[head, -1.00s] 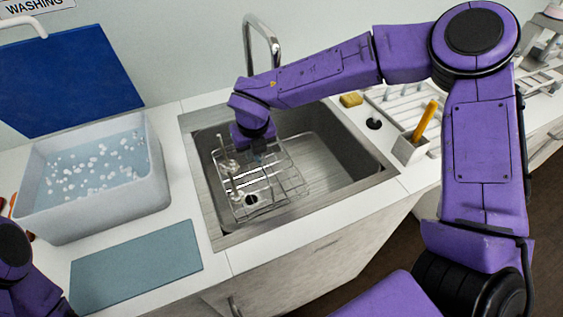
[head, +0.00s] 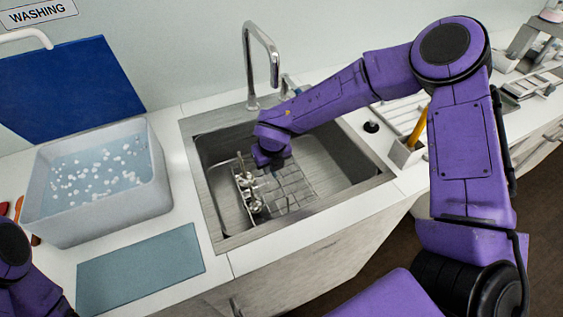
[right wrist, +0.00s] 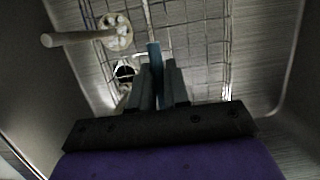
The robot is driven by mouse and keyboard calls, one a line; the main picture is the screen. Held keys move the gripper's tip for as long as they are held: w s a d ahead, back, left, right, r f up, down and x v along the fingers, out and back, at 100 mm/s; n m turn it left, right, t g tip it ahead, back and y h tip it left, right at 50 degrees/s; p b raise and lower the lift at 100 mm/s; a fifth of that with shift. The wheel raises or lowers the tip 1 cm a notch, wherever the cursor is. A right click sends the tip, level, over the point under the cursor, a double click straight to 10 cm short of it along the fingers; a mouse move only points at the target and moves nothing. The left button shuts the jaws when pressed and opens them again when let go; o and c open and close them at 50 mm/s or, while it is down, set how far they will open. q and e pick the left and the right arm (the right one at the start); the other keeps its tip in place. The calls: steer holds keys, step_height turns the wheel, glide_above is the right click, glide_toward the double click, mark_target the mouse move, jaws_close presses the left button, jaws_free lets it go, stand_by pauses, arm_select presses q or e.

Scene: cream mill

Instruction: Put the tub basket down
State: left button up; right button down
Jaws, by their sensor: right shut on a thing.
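The tub basket (head: 292,190) is a thin metal wire basket inside the sink (head: 345,183). Pale fittings (head: 250,193) lie in its left part. My right gripper (head: 268,166) reaches down into the sink and is shut on the basket. In the right wrist view the fingers (right wrist: 158,75) close together at the basket's wire (right wrist: 190,35), and a cream part with a stem (right wrist: 115,33) shows beside them. The basket looks low and about level; whether it touches the sink floor I cannot tell. My left gripper is out of view; only part of that arm shows at lower left.
A grey tub of foamy water (head: 95,205) stands left of the sink, with a blue-grey mat (head: 140,268) in front of it. The faucet (head: 262,60) rises behind the sink. A holder with an orange-handled tool (head: 406,154) is at right.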

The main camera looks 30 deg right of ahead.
steer(key=d+p, duration=0.1)
steer(key=d, duration=0.2)
steer(key=shift+s+d, duration=0.1)
steer(key=shift+d, duration=0.2)
steer(key=shift+f+p, duration=0.3)
steer(key=shift+p, duration=0.05)
steer(key=shift+a+f, duration=0.1)
steer(key=shift+f, duration=0.15)
steer(key=c, duration=1.1)
jaws_free()
steer(key=v, duration=0.7)
steer(key=shift+r+b, duration=0.2)
steer(key=shift+b, duration=0.2)
